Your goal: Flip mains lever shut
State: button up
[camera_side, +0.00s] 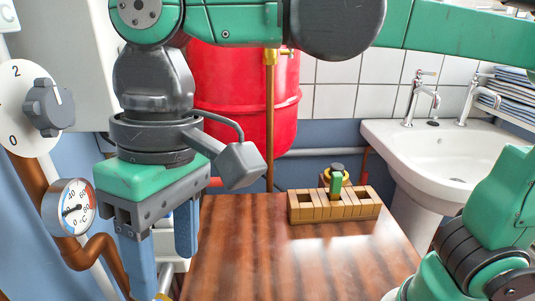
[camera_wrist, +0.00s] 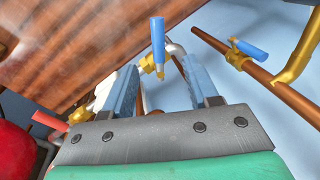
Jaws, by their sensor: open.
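My gripper (camera_side: 166,272) points down at the left in the side view, beside the wooden table's left edge. Its two blue fingers are apart with nothing between them that I can see held. In the wrist view, my gripper (camera_wrist: 158,66) frames a blue lever (camera_wrist: 157,34) on a brass valve (camera_wrist: 150,63). The lever stands roughly upright in the picture, beyond the fingertips; contact cannot be told. A second blue lever (camera_wrist: 249,49) sits on a brass valve (camera_wrist: 238,61) on a copper pipe at the right. No label shows which lever is the mains. The side view hides both levers.
The wooden table (camera_side: 250,265) carries a slotted wooden rack (camera_side: 308,213) with a green-tagged item (camera_side: 336,182). A red tank (camera_side: 235,90) and a sink (camera_side: 450,150) stand behind. A gauge (camera_side: 69,208) and a dial (camera_side: 48,107) are at left. A red lever (camera_wrist: 48,121) shows lower left.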

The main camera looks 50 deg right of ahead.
jog(key=shift+m, duration=0.7)
jog(key=shift+s+a+f, duration=0.1)
jog(key=shift+a+f, duration=0.05)
jog(key=shift+f, duration=0.85)
jog(key=shift+s+a+f, duration=0.1)
jog(key=shift+a+f, duration=0.05)
jog(key=shift+f, duration=0.9)
jog(key=shift+a+f, duration=0.15)
jog(key=shift+f, duration=0.85)
grip_shut()
